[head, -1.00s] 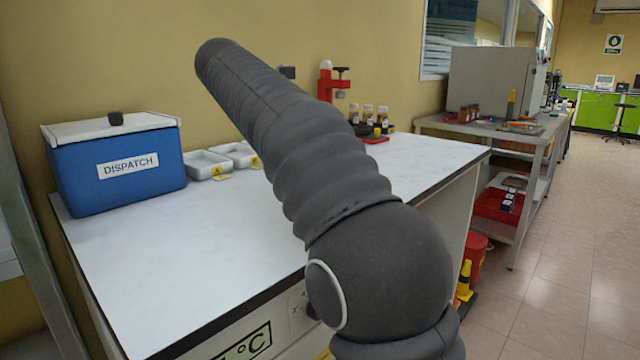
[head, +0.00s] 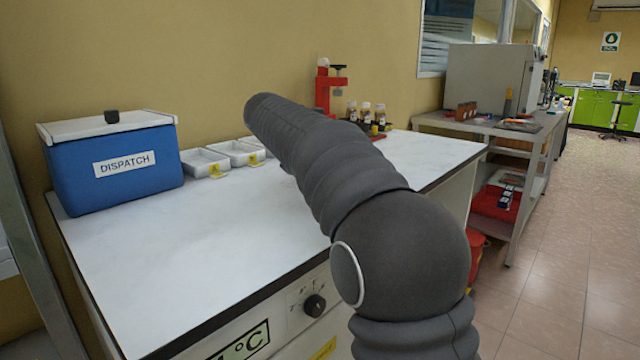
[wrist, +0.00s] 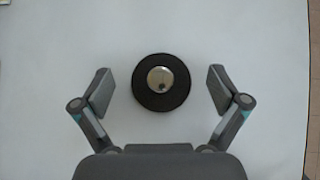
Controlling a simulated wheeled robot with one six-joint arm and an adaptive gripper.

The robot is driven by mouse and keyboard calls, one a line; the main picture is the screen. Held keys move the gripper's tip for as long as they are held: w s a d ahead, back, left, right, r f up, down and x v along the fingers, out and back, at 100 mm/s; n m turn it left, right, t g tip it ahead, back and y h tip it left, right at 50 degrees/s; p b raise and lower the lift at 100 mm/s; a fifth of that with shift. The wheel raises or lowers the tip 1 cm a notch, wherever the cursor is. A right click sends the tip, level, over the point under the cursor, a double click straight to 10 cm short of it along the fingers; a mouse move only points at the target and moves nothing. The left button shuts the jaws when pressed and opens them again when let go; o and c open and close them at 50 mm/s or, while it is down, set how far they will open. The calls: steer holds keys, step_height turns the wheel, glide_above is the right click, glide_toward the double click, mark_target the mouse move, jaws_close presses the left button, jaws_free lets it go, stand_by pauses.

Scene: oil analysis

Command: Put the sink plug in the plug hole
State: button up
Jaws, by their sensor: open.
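In the wrist view, the sink plug (wrist: 145,98), a round black disc with a shiny metal knob (wrist: 160,79) at its centre, is on a plain white surface. My gripper (wrist: 159,90) is open, with one finger pad to the left of the plug and one to the right. A gap shows between the plug and each pad, and nothing is held. In the head view my own arm hides the gripper and the plug. No plug hole shows in either view.
The white worktop (head: 170,270) is mostly clear. A blue dispatch box (head: 85,175) and white trays (head: 203,163) stand along its back. A red device (head: 330,88) and several small bottles (head: 365,112) stand at the far end. A grey bench (head: 490,124) lies beyond.

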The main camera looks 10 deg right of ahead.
steer(key=c, duration=1.3)
steer(key=shift+c, duration=0.2)
steer(key=shift+r, duration=0.1)
steer(key=shift+r, duration=1.9)
steer(key=s+d+r, duration=0.5)
steer(key=s+r, duration=0.2)
steer(key=s, duration=0.3)
steer(key=shift+s, duration=0.25)
